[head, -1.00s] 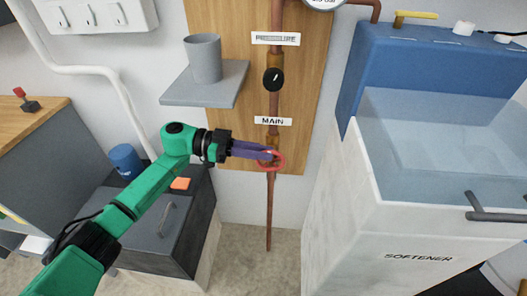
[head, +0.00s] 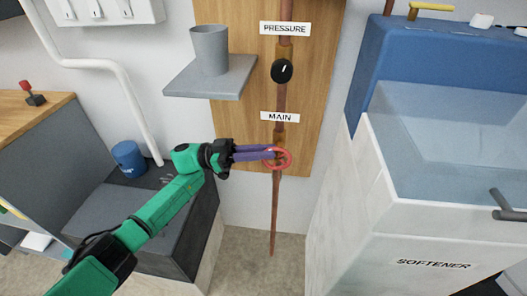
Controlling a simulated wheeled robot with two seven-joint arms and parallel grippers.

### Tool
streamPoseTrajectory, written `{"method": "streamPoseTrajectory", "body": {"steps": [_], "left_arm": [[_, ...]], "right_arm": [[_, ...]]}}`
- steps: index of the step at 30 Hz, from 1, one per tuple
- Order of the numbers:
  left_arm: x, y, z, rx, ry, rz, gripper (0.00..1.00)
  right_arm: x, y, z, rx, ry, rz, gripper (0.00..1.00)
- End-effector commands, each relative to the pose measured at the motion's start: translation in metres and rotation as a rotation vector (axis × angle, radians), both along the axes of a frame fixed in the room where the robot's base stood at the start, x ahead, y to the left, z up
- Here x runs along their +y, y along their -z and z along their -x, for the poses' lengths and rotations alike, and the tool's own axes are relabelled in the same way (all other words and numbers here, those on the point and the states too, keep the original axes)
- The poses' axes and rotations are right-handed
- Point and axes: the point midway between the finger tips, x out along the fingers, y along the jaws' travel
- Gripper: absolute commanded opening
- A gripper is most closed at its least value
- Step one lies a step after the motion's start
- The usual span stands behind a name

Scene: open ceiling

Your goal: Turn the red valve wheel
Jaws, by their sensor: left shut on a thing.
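The red valve wheel (head: 287,158) is a small ring on the copper pipe, below the label MAIN (head: 280,117). My left gripper (head: 272,154) comes in from the left on a green arm. Its purple fingers are shut on the left part of the wheel's rim and hide some of it. My right gripper is not in view.
A black knob (head: 282,71) sits higher on the pipe. A grey shelf (head: 208,80) with a grey cup (head: 210,50) juts out at upper left. The softener cabinet (head: 400,230) stands close on the right. A blue can (head: 128,158) stands at left.

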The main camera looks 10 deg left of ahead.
Motion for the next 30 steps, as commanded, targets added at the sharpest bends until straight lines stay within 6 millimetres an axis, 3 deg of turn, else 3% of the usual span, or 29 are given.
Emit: {"method": "streamPoseTrajectory", "body": {"steps": [2,3,5,14,19,23,30], "left_arm": [[0.001,-0.001,-0.001,0.0,-0.002,0.001,0.0],[0.001,-0.001,-0.001,0.0,-0.002,0.0,0.23],[0.001,-0.001,0.0,0.0,-0.002,0.0,0.45],[0.001,0.0,0.0,0.0,-0.001,-0.001,0.45],[0.013,0.004,-0.001,0.0,-0.002,-0.003,0.45],[0.038,0.011,-0.001,0.0,-0.003,-0.004,0.45],[0.1,0.027,-0.001,0.001,-0.006,-0.004,0.45]], "right_arm": [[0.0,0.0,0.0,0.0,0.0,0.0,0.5],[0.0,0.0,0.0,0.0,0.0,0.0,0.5],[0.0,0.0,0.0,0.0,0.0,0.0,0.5],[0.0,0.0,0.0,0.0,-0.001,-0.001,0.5],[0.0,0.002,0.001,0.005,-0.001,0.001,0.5],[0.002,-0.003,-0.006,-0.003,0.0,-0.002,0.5],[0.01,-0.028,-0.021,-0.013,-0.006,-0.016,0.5]]}}
